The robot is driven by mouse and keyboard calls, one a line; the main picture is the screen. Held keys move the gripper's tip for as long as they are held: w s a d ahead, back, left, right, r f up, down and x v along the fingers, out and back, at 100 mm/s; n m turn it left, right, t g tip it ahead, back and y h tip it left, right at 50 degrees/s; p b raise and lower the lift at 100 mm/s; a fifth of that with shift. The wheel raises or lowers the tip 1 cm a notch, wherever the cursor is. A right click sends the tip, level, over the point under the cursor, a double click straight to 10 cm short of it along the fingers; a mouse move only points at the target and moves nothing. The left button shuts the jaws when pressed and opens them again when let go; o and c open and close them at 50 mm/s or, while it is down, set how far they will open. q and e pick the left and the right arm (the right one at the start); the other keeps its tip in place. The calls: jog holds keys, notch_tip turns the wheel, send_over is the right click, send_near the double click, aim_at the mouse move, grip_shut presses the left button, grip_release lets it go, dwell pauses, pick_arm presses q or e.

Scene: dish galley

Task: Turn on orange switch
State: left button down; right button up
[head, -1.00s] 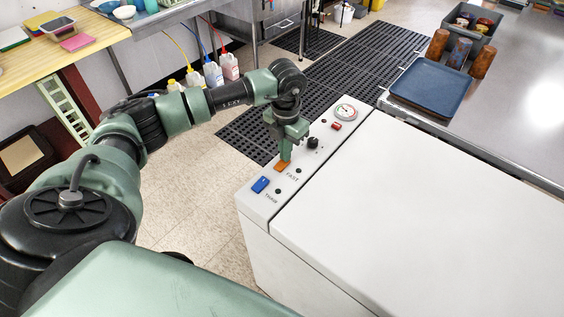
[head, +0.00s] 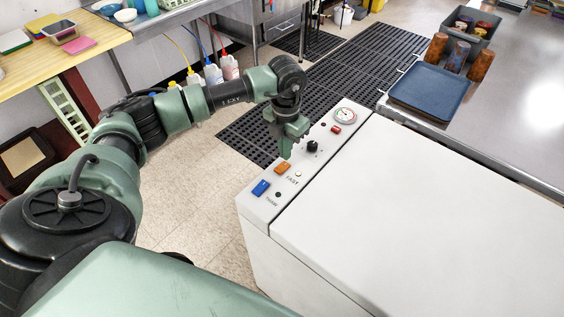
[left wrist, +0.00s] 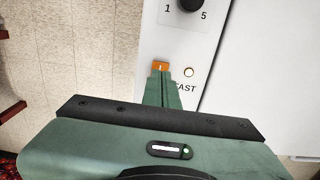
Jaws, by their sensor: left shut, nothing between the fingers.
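The orange switch (head: 283,168) sits on the white machine's control strip, beside the word FAST. It also shows in the left wrist view (left wrist: 160,67), partly covered by my fingertips. The small lamp (head: 298,174) beside it is lit pale yellow, and this lamp is also bright in the left wrist view (left wrist: 189,72). My left gripper (head: 286,156) is shut and empty, pointing down just above the orange switch; in the head view a small gap seems to show between them. My right gripper is not in view.
On the same strip are a blue switch (head: 261,188) with a dark lamp (head: 278,195), a black knob (head: 312,146), a red switch (head: 336,129) and a gauge (head: 345,114). A steel table with a blue tray (head: 432,88) stands behind the machine. The machine's white top (head: 430,210) is clear.

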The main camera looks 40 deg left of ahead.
aim_at(285, 165)
pick_arm(q)
notch_tip(285, 165, up, 4)
jog(key=shift+r+p, duration=0.1)
jog(key=shift+p, duration=1)
